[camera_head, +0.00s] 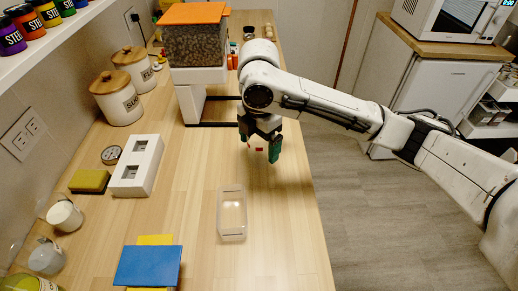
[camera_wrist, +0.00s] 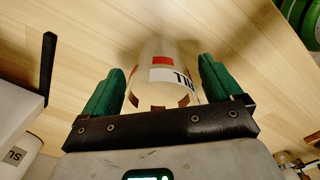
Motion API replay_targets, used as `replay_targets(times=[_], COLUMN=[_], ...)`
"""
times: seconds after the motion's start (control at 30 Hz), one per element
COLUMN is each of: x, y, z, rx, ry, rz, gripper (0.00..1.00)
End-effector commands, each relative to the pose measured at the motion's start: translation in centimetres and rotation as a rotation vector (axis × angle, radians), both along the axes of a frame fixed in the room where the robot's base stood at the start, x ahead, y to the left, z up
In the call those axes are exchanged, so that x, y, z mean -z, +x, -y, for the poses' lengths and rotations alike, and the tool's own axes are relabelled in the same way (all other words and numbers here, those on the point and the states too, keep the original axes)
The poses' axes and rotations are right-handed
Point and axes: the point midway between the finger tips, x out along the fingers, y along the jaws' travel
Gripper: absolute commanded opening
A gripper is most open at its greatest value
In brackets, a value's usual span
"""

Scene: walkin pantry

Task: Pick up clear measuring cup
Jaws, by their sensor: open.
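The clear measuring cup (camera_wrist: 172,72) has red marks and dark lettering, and it stands between my fingers in the wrist view. In the head view only a small red mark of the cup (camera_head: 259,150) shows clearly, and the rest is see-through or hidden by my fingers. My gripper (camera_head: 260,143) is open over the counter near its right edge. In the wrist view its green-padded fingers (camera_wrist: 163,82) are on either side of the cup, with a gap visible at each side.
A clear rectangular bin (camera_head: 231,214) stands nearer on the counter (camera_head: 285,235). A dispenser with an orange lid (camera_head: 193,14) stands behind my gripper to the left. A white block (camera_head: 137,165) and two canisters (camera_head: 117,98) are further left. The counter's right edge is close.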

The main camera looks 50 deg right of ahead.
Motion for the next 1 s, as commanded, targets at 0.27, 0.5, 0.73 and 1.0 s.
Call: replay_targets(times=[0.27, 0.5, 0.73, 1.0], x=[-0.01, -0.03, -0.04, -0.07], y=[0.02, 0.02, 0.02, 0.03], z=[-0.01, -0.01, -0.01, -0.01], rx=[0.000, 0.000, 0.000, 0.000], ry=[0.000, 0.000, 0.000, 0.000], rz=[0.000, 0.001, 0.001, 0.001], gripper=[0.84, 0.61, 0.39, 0.34])
